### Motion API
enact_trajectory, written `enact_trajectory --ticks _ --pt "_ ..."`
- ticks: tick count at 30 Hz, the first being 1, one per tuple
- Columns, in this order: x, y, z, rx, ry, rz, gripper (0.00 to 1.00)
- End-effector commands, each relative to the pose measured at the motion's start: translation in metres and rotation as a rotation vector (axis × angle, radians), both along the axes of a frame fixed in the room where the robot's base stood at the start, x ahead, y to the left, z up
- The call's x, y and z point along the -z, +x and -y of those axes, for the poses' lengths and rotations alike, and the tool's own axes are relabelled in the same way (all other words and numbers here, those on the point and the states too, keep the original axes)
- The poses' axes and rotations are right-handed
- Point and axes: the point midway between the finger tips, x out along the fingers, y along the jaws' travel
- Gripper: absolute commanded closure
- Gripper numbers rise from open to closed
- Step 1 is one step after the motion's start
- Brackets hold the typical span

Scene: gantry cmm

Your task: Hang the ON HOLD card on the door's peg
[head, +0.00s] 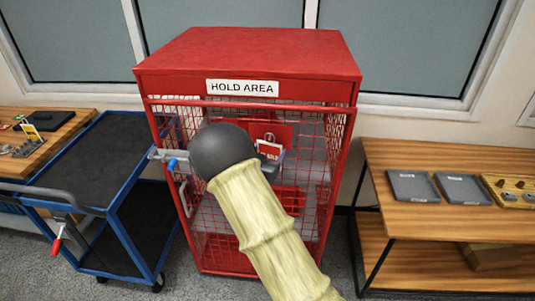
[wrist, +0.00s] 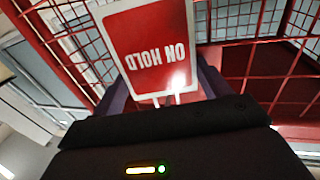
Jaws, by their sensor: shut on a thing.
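The ON HOLD card (wrist: 150,45), red with a white border, appears upside down in the wrist view. My gripper (wrist: 165,95) is shut on its lower part in that view, with a dark finger on either side. In the head view a small red and white card (head: 269,149) shows just right of my arm's dark round joint, in front of the cage door. My gripper there is mostly hidden by my arm. The red mesh door (head: 325,160) appears shut. I cannot make out the peg, and cannot tell whether the card touches the door.
The red cage carries a HOLD AREA sign (head: 242,88). A latch with a blue tip (head: 172,163) sticks out at its left edge. A blue cart (head: 95,150) stands close on the left. A wooden bench (head: 440,222) with grey plates is on the right.

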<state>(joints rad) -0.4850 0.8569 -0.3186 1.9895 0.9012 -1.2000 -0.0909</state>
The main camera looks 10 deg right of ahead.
Motion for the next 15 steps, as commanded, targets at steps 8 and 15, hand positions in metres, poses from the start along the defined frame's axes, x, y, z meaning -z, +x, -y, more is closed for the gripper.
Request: enact_trajectory --ticks 8,15 --pt "0.0093 -0.0006 0.0038 0.005 -0.003 -0.023 0.49" --pt "0.0123 -0.0008 0.0044 0.006 -0.003 -0.025 0.49"
